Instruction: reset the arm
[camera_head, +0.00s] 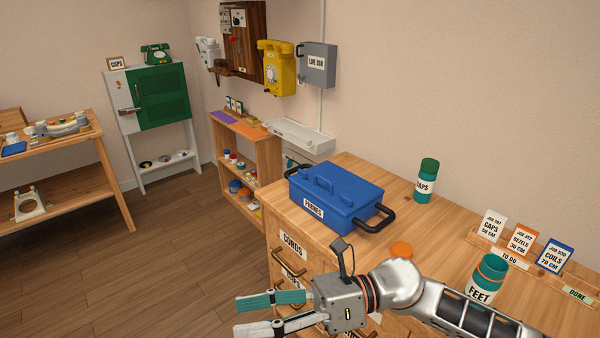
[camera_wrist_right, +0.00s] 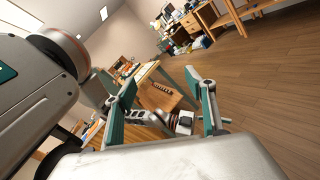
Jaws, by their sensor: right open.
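My right arm comes in from the right in the head view, low over the front edge of the wooden workbench (camera_head: 400,190). Its gripper (camera_head: 240,318) points left, in front of the bench drawers. Its two teal-padded fingers are spread apart with nothing between them. In the right wrist view the same gripper (camera_wrist_right: 165,108) has its fingers on either side of a gap, with the room beyond. The left gripper does not show in the head view.
A blue box labelled phones (camera_head: 338,188) stands on the bench left of the arm. A green caps jar (camera_head: 426,181) is behind, and an open feet jar (camera_head: 486,278) stands close to the forearm. Small cards stand at right. Floor (camera_head: 180,240) to the left is clear.

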